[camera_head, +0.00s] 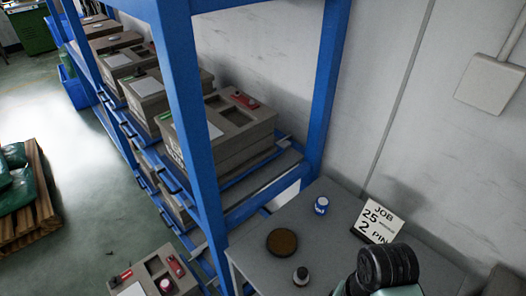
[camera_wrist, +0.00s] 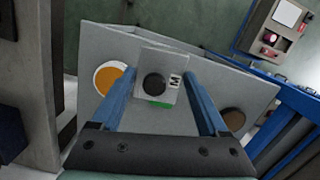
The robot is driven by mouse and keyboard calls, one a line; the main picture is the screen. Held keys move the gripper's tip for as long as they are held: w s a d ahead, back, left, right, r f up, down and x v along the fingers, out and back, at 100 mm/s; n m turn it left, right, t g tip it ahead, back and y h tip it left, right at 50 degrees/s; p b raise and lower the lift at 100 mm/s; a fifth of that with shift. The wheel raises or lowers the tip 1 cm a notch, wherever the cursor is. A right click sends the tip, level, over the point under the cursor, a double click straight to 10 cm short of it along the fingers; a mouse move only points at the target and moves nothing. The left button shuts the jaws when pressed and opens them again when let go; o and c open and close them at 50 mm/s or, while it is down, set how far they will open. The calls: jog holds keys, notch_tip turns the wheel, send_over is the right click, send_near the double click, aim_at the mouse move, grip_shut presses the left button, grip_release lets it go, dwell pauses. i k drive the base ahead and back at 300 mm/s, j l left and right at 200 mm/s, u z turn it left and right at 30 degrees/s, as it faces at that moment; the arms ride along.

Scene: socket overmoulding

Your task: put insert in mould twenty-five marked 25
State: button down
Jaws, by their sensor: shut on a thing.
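My gripper (camera_wrist: 165,88) shows in the wrist view with two blue fingers, shut on a small grey block, which I take as the insert (camera_wrist: 149,63). The block has a dark round spot, a white label with a dark mark like an M, and a green patch below. Several taupe box-shaped moulds stand on the blue rack in the head view, the nearest mould (camera_head: 240,120) with a red part on top. Another mould (camera_head: 128,274) is at the bottom left. It is unclear which mould is marked 25. A card (camera_head: 378,222) reads JOB, 25 and 2 PIN.
The grey table (camera_head: 345,205) carries a brown disc (camera_head: 282,242), a blue jar (camera_head: 321,205) and a dark pot with a white cap (camera_head: 301,276). A blue rack post (camera_head: 190,110) stands left of the table. A pallet (camera_head: 25,215) lies on the floor at left.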

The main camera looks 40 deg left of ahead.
aim_at(156, 267)
jog(key=j+u, duration=0.1)
jog(key=u, duration=1)
jog(key=i+j, duration=0.25)
jog(key=j, duration=0.2)
jog(key=i+j+u, duration=0.1)
jog(key=j, duration=0.35)
jog(key=i+j, duration=0.35)
jog(key=i+j+u, duration=0.1)
jog(key=i+j, duration=0.2)
jog(key=j, duration=0.25)
jog(key=i+j, duration=0.25)
jog(key=j, duration=0.15)
